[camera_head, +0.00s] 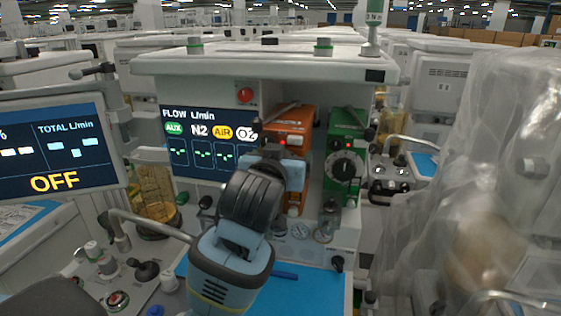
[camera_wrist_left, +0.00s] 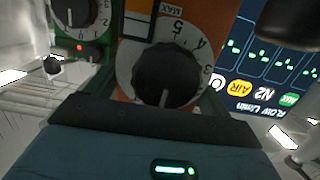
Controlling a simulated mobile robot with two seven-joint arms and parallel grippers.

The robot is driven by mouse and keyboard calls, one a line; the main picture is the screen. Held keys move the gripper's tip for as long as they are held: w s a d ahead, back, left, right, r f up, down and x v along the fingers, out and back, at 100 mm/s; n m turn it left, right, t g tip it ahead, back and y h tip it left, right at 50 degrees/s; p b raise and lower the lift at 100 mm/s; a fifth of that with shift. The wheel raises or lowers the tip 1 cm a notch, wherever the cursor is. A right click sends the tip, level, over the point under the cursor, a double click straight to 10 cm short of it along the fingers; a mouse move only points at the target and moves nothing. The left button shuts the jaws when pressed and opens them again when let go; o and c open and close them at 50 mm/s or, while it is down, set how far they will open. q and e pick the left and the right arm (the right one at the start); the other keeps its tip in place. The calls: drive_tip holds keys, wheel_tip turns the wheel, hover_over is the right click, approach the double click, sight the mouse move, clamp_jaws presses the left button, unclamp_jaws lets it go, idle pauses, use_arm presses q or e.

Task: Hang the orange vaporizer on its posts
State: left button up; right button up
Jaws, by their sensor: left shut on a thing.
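The orange vaporizer (camera_head: 296,122) is upright in front of the back panel of the anaesthesia machine, between the flow screen and the green vaporizer (camera_head: 346,153). My left gripper (camera_head: 283,163) is shut on the orange vaporizer from the front and covers its middle. In the left wrist view, the orange vaporizer (camera_wrist_left: 217,30) shows its white numbered dial with a black knob close in front of the gripper. The green vaporizer's dial (camera_wrist_left: 72,12) is at the upper left there. The posts are hidden, so I cannot tell whether the orange vaporizer is seated. My right gripper is not in view.
The flow screen (camera_head: 208,142) is left of the orange vaporizer, and gauges (camera_head: 301,231) are below it. A blue work surface (camera_head: 313,288) lies below. A monitor reading OFF (camera_head: 55,145) stands at the left. A plastic-covered object (camera_head: 480,190) fills the right.

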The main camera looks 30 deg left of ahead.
use_arm(q)
drive_tip(key=r+x, duration=0.1)
drive_tip(key=x, duration=0.8)
drive_tip(key=shift+w+r, duration=0.35)
idle(0.3)
drive_tip(key=shift+a, duration=0.1)
drive_tip(key=shift+f, duration=1.3)
idle(2.2)
drive_tip(key=o, duration=1.8)
drive_tip(key=shift+f, duration=0.1)
drive_tip(key=shift+f, duration=0.1)
drive_tip(key=v, duration=0.8)
